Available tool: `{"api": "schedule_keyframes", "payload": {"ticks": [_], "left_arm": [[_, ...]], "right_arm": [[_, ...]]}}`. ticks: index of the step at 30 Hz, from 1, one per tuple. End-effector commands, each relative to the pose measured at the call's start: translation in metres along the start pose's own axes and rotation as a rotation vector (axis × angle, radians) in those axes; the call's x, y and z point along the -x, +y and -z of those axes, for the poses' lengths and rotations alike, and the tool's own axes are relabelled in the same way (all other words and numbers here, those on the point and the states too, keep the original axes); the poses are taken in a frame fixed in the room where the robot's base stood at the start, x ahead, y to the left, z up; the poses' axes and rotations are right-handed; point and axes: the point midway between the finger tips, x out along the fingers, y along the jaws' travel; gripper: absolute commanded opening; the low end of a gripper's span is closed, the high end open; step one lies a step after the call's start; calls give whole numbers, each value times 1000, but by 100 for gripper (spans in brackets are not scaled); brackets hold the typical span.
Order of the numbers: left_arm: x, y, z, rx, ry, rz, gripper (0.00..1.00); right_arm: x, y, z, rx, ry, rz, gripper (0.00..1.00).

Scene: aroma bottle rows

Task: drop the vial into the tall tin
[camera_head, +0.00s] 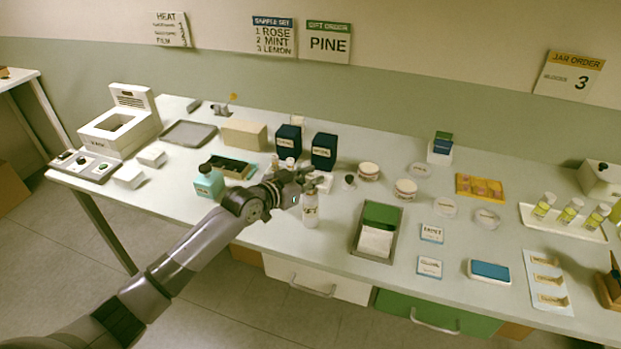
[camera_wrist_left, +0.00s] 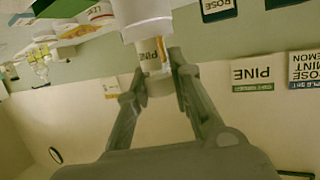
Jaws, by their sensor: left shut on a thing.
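My left gripper (camera_head: 305,182) is shut on the vial, above the front middle of the table. In the left wrist view the vial (camera_wrist_left: 151,50) is a small pale cylinder with a printed label, between the two fingertips (camera_wrist_left: 157,80). A wider white cylinder (camera_wrist_left: 147,28), possibly the tall tin, lies in line with the vial's far end. In the head view a tall whitish cylinder (camera_head: 310,212) stands upright directly under the gripper. I cannot tell whether the vial is above its mouth or partly inside. The fingers hide most of the vial in the head view.
Two dark labelled boxes (camera_head: 323,151) stand behind the gripper. White round jars (camera_head: 405,190) stand farther right.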

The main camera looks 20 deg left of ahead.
Motion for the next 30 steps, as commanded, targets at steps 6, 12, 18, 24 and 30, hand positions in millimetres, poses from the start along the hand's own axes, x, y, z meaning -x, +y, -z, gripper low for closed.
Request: {"api": "schedule_keyframes", "payload": {"ticks": [6,12,18,24,30], "left_arm": [[0,0,0,0,0,0,2],[0,0,0,0,0,0,33],[0,0,0,0,0,0,44],[0,0,0,0,0,0,44],[0,0,0,0,0,0,44]], "right_arm": [[0,0,0,0,0,0,57],[0,0,0,0,0,0,57],[0,0,0,0,0,0,57],[0,0,0,0,0,0,57],[0,-1,0,0,0,1,57]]}}
